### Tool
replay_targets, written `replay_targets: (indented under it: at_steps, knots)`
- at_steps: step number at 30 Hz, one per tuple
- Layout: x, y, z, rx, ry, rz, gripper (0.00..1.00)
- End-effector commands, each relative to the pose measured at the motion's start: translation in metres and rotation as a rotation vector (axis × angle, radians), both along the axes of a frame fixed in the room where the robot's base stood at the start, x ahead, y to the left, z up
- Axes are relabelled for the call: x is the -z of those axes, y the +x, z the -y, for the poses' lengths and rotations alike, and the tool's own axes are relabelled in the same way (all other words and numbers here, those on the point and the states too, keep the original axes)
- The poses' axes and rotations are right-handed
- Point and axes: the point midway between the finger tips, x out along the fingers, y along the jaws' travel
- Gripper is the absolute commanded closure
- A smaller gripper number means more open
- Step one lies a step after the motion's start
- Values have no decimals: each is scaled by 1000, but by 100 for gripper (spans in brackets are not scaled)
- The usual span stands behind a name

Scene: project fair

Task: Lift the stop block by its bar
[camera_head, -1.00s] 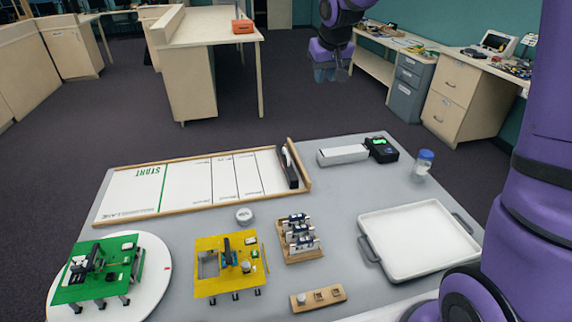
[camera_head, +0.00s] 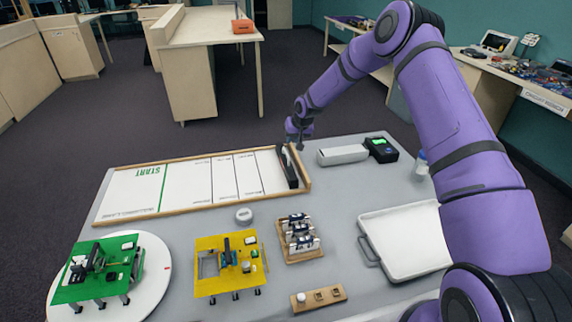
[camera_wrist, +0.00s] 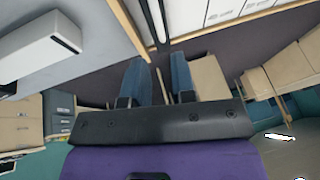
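The stop block (camera_head: 291,172) is a long dark block lying across the right end of the white lane, with a lighter upright part at its far end. It appears as a dark and pale strip (camera_wrist: 152,20) at the top of the wrist view, partly cut off. My gripper (camera_head: 299,140) is up and beyond the far end of the block, apart from it. In the wrist view my gripper's two blue-grey fingers (camera_wrist: 160,78) stand apart with nothing between them. The block's bar is hard to make out.
The lane (camera_head: 195,187) has wooden rails. A white box (camera_head: 342,154) and a black device with a green display (camera_head: 381,149) stand to its right. A bottle (camera_head: 421,163) and a white tray (camera_head: 402,268) are farther right. Yellow (camera_head: 215,287) and green (camera_head: 70,292) rigs stand in front.

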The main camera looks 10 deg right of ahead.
Motion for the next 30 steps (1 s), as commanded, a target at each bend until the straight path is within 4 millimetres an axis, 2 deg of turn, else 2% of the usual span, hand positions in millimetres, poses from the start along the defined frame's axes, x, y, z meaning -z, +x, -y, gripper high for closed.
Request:
replay_targets:
  at_steps: [10, 19, 30]
  knots:
    - [43, 17, -8, 2, 5, -2, 76]
    - [61, 25, -11, 1, 4, -1, 76]
    - [100, 41, -16, 2, 4, -1, 76]
